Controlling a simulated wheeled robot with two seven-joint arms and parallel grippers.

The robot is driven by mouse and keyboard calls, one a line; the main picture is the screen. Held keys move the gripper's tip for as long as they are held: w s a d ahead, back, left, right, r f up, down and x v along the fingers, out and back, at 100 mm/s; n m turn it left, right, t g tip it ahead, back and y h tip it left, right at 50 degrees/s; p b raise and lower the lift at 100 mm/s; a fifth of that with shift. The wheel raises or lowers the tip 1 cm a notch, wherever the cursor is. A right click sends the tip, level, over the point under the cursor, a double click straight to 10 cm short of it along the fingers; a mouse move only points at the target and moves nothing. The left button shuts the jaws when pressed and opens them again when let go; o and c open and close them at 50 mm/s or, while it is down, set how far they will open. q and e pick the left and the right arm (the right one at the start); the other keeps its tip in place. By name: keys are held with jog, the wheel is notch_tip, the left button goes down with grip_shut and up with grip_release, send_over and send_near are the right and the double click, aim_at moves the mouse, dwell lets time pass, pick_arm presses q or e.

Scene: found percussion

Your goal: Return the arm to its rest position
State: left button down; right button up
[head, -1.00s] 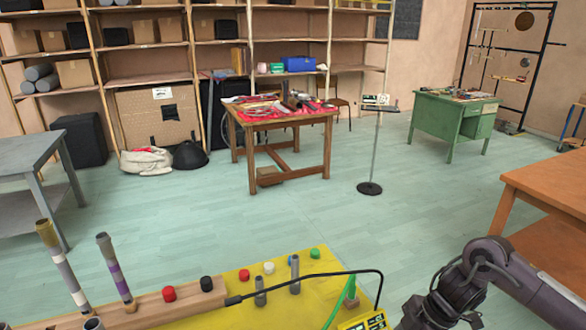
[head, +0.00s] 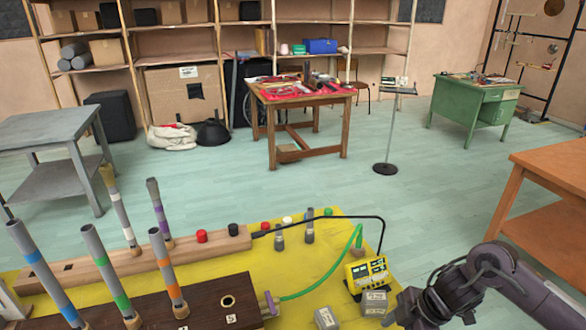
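My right arm comes in at the lower right of the head view, over the right edge of the yellow table (head: 225,263). The end of it, with my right gripper (head: 408,312), is dark and cut by the lower edge, so its fingers cannot be made out. No held thing can be seen there. Two small grey blocks (head: 374,303) and a yellow device with a display (head: 367,271) lie just left of it. My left arm and gripper do not show.
Several upright tubes with coloured bands (head: 108,272) stand in a dark wooden block (head: 205,303) and a lighter wooden bar (head: 100,268). A green cable (head: 325,288) and a black cable (head: 340,217) arch over the table. An orange-brown table (head: 550,170) stands at right, with open floor between.

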jog(key=s+a+r+m+t, duration=0.1)
jog(key=a+m+t, duration=0.2)
jog(key=a, duration=0.4)
jog(key=a+r+m+t, duration=0.2)
jog(key=a+m+t, duration=0.15)
jog(key=a, duration=0.45)
jog(key=s+d+f+m+g+h, duration=0.3)
jog(key=s+d+m+g+h, duration=0.15)
jog(key=s+d+m, duration=0.75)
jog(key=s+d+f+n+g, duration=0.1)
jog(key=s+f, duration=0.1)
jog(key=f, duration=1.3)
jog(key=s+f+n, duration=0.2)
jog(key=s+f, duration=0.1)
jog(key=f, duration=1.3)
jog(key=s+d+f, duration=0.1)
jog(key=s+f, duration=0.7)
jog(key=s, duration=0.1)
jog(key=s+d+f+g, duration=0.1)
jog(key=s+d+f, duration=0.1)
jog(key=s+f, duration=0.6)
jog(key=shift+s+d+f, duration=0.3)
jog(key=shift+s+f, duration=0.1)
jog(key=shift+s, duration=0.35)
